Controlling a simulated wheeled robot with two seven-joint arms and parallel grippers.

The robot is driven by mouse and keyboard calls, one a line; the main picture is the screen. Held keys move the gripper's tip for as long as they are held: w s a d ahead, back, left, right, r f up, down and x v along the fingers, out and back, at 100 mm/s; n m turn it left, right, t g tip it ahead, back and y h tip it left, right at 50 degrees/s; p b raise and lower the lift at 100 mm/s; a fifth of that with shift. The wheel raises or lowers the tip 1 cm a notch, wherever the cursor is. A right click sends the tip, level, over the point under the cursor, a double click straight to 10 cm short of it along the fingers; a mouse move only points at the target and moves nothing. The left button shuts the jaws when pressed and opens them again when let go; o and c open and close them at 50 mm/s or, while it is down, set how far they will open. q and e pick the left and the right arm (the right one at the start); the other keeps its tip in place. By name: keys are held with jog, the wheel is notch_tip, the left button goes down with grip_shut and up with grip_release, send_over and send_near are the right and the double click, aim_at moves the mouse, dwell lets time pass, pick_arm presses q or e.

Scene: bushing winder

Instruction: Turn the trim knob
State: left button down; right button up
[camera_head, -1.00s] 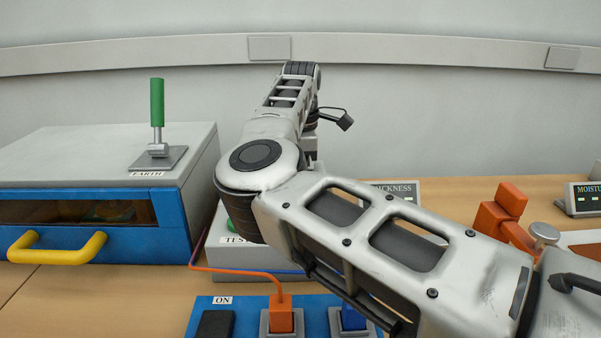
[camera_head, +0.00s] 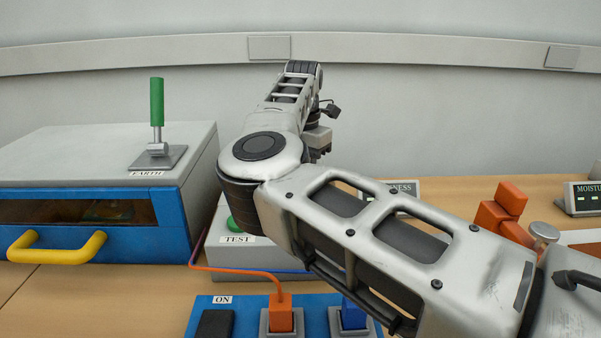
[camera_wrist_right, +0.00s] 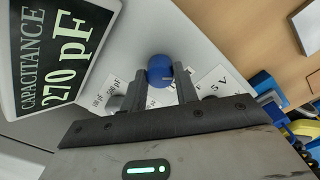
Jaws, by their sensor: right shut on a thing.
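In the right wrist view a round blue knob (camera_wrist_right: 160,69) with a light mark sits on a pale grey panel. My right gripper (camera_wrist_right: 160,82) has one finger on each side of it and is shut on it. Labels, one reading 5 V, lie around the knob. In the head view my right arm (camera_head: 390,235) crosses the scene and hides the knob. My left gripper is not in view.
A display reading CAPACITANCE 270 pF (camera_wrist_right: 60,55) stands beside the knob. In the head view, a grey and blue cabinet (camera_head: 180,215) with a green EARTH lever (camera_head: 157,105) is at left. A TEST box (camera_head: 250,258) and a blue ON panel (camera_head: 205,302) are in front.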

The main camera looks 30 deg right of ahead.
jog(key=shift+r+n, duration=0.1)
jog(key=shift+n, duration=0.4)
jog(key=o, duration=1)
jog(key=shift+c, duration=0.2)
notch_tip(320, 180, up, 16)
jog(key=shift+s, duration=0.2)
